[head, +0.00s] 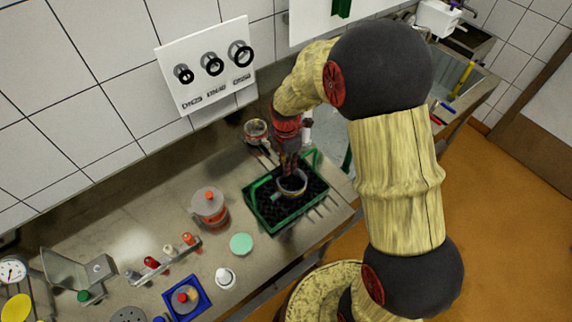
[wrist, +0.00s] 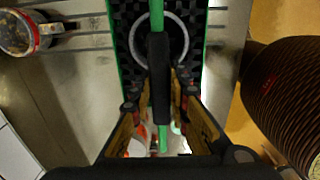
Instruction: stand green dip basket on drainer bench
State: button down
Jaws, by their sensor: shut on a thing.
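The green dip basket (head: 262,222) is a black mesh box with a green rim and a green handle, at the middle of the head view. It also shows in the wrist view (wrist: 125,40), with a pale ring (wrist: 178,28) inside it. My gripper (head: 290,170) is above the basket; in the wrist view its fingers (wrist: 160,95) close on the handle's black grip. The basket is over the grooved part of the steel drainer bench (head: 325,212) and looks about level. I cannot tell whether its base touches the bench. My wrist hides part of the basket.
A clear jar (head: 255,131) stands behind the basket. A white panel with black rings (head: 208,65) hangs on the tiled wall.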

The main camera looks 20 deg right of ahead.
jog(key=shift+f, duration=0.1)
jog(key=c, duration=1.7)
grip_release()
jog(key=s+r+m+t, duration=0.1)
jog(key=s+r+m, duration=0.15)
jog(key=r, duration=0.75)
jog(key=s+r+m, duration=0.2)
jog(key=r+m, duration=0.1)
jog(key=r, duration=0.6)
jog(key=s+r+m+t, duration=0.1)
jog(key=s+r+m, duration=0.1)
jog(key=s+m, duration=0.3)
jog(key=s+r+m+t, duration=0.2)
jog(key=s+r+m, duration=0.1)
jog(key=s+m, duration=0.2)
jog(key=s+r+m+t, duration=0.1)
jog(key=s+r+m, duration=0.2)
jog(key=s+m, duration=0.3)
jog(key=shift+s+r+t, duration=0.2)
jog(key=shift+s+t, duration=0.1)
jog(key=shift+s, duration=0.5)
